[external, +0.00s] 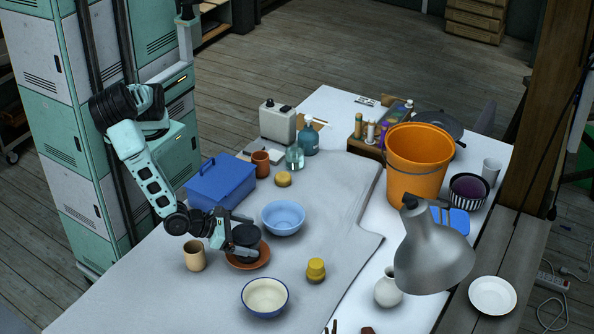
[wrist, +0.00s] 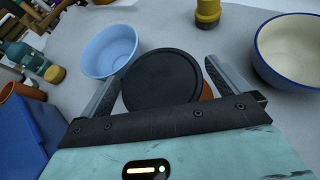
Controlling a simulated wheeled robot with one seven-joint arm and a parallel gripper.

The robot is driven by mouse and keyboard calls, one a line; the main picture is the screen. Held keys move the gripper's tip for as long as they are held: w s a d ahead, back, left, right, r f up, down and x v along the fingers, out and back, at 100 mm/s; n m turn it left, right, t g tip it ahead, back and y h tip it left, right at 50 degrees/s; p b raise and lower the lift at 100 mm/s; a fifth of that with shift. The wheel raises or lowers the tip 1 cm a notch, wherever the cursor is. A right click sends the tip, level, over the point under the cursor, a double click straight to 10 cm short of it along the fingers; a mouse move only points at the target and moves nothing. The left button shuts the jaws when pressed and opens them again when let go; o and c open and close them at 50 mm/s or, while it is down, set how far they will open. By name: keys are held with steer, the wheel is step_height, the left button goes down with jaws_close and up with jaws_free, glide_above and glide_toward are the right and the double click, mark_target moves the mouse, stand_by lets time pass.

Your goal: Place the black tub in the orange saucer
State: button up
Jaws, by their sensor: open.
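The black tub (external: 246,236) stands over the orange saucer (external: 262,262) and appears to sit in it, upright. In the wrist view the tub (wrist: 162,80) lies between the two fingers, and a strip of the saucer (wrist: 208,90) shows at its right. My gripper (external: 243,234) is open, with one finger on each side of the tub. A small gap seems to show at the fingers, but I cannot tell whether either touches the tub. The tub's underside is hidden.
A light blue bowl (external: 283,217) stands just behind the saucer. A tan cup (external: 194,255) is at its left, a cream bowl (external: 265,297) in front and a yellow jar (external: 316,270) to the right. A blue box (external: 220,184) stands farther back left.

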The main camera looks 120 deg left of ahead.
steer(key=b+v, duration=0.1)
steer(key=v, duration=1)
steer(key=s+a+r+n+g, duration=0.25)
steer(key=a+n+g, duration=0.35)
steer(key=a, duration=0.6)
steer(key=s+a+r+n+g, duration=0.2)
steer(key=a+r+n+g, duration=0.1)
steer(key=a+n, duration=0.65)
steer(key=s+a+r+n+h, duration=0.2)
steer(key=s+a+n+h, duration=0.1)
steer(key=s+a+n, duration=0.5)
steer(key=s+a+r+n+h, duration=0.2)
steer(key=s+a+n+h, duration=0.2)
steer(key=s+a+n, duration=0.4)
steer(key=s+n, duration=0.2)
steer(key=n, duration=0.2)
steer(key=shift+s+h, duration=0.25)
steer(key=shift+h, duration=0.05)
steer(key=shift+r+n, duration=0.1)
steer(key=shift+n, duration=0.15)
